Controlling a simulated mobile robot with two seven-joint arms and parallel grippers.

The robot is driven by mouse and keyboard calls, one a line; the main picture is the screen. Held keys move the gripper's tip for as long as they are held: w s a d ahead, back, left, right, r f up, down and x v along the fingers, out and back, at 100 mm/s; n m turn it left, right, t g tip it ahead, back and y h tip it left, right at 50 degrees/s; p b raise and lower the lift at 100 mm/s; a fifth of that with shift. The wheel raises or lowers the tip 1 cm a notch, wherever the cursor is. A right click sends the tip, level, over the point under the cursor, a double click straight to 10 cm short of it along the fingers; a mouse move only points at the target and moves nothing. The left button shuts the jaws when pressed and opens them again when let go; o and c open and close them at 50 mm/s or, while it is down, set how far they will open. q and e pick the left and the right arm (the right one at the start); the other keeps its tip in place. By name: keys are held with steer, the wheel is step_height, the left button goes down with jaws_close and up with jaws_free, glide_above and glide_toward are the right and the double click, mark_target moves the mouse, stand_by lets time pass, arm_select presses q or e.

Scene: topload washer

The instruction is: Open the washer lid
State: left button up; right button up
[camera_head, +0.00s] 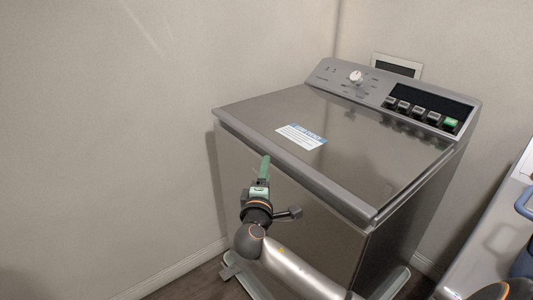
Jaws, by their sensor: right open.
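The topload washer stands in the corner with its grey lid (350,135) shut flat on top. A blue and white label (301,136) lies on the lid. The lid's front lip (290,160) runs along the washer's upper front edge. My right gripper (264,168) is at the washer's front, beside the left part of that lip. Its green fingertips point up, overlapping the lip in the picture; I cannot tell whether they touch it. It is open with nothing visible in it. My left gripper is not in view.
A control panel (395,95) with a white knob (356,77) and several buttons rises at the washer's back. Walls stand close behind and to the left. A pale surface with a blue object (525,203) is at the right edge.

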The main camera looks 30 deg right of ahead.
mark_target(270, 153)
steer(key=x, duration=0.9)
steer(key=shift+a, duration=0.1)
steer(key=shift+c, duration=0.3)
jaws_close()
steer(key=shift+f, duration=0.1)
stand_by(0.7)
